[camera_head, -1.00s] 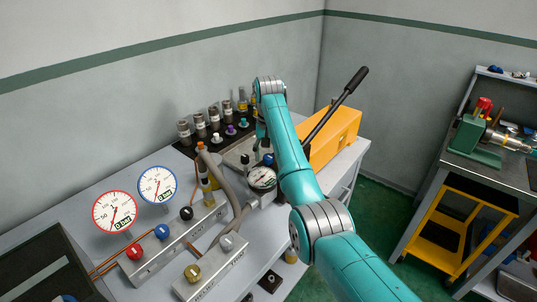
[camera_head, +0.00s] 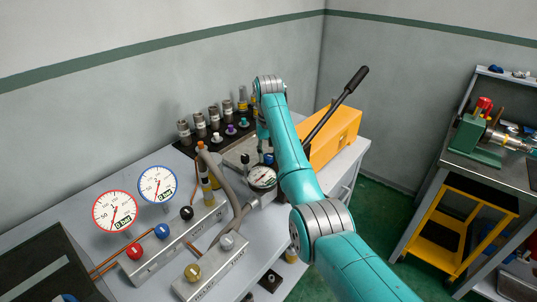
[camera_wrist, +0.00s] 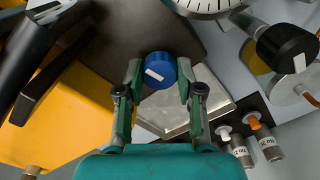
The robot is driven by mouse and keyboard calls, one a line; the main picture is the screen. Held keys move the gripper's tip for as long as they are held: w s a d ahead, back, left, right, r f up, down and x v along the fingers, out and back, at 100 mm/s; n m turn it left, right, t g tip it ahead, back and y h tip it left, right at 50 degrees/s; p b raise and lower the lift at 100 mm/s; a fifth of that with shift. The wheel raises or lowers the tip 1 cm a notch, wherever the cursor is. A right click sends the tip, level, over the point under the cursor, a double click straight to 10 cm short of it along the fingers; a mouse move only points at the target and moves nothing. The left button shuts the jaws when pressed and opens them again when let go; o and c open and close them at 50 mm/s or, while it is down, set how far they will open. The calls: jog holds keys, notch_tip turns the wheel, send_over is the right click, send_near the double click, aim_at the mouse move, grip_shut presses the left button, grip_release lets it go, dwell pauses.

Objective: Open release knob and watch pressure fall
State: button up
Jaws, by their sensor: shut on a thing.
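A blue knob (camera_wrist: 161,72) with a white bar mark sits between the fingertips of my gripper (camera_wrist: 160,79) in the wrist view. My gripper is shut on it. In the head view the blue knob (camera_head: 268,159) shows small beside my arm, and my fingers are mostly hidden behind the arm. A round white gauge (camera_head: 262,177) stands in front of the knob; its rim also shows at the top of the wrist view (camera_wrist: 203,7). Its reading is too small to tell. The red-rimmed gauge (camera_head: 115,211) and the blue-rimmed gauge (camera_head: 157,184) each show 0 bar.
A yellow pump body (camera_head: 335,136) with a long black lever (camera_head: 336,107) stands right of my arm. Several fittings with coloured caps (camera_head: 214,118) line the back. Grey hoses and valve blocks (camera_head: 211,273) with knobs occupy the front. A black knob (camera_wrist: 288,44) is near my gripper.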

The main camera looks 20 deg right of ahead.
jog(key=n, duration=1.2)
jog(key=shift+n, duration=0.4)
jog(key=shift+d, duration=0.1)
jog(key=o, duration=1.1)
jog(key=shift+o, duration=0.2)
